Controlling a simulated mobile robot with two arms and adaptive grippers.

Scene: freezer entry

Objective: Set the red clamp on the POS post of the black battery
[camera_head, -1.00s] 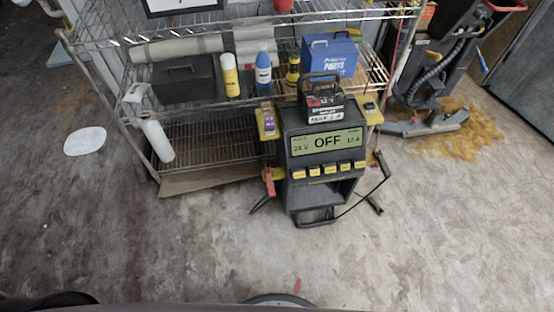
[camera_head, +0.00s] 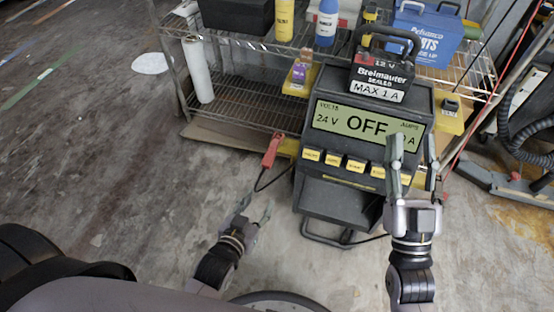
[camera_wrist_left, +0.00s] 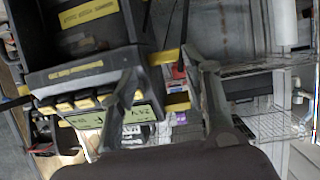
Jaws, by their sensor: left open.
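The red clamp (camera_head: 271,150) hangs at the left side of the charger, on a yellow bracket, with a dark cable below it. The black battery (camera_head: 382,68) stands upright on top of the charger, its handle raised and its label reading MAX 1 A. Its POS post cannot be made out. My left gripper (camera_head: 254,208) is open and empty, below and left of the clamp, apart from it. Its spread fingers also show in the left wrist view (camera_wrist_left: 165,95). My right gripper (camera_head: 411,152) is open and empty in front of the charger's right side, covering part of the display.
The charger (camera_head: 310,160) reads 24 V and OFF, with a row of yellow buttons. A yellow side tray (camera_head: 449,122) holds a small dark item. A wire shelf (camera_head: 236,112) with bottles and a blue parts box (camera_head: 425,35) stands behind.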

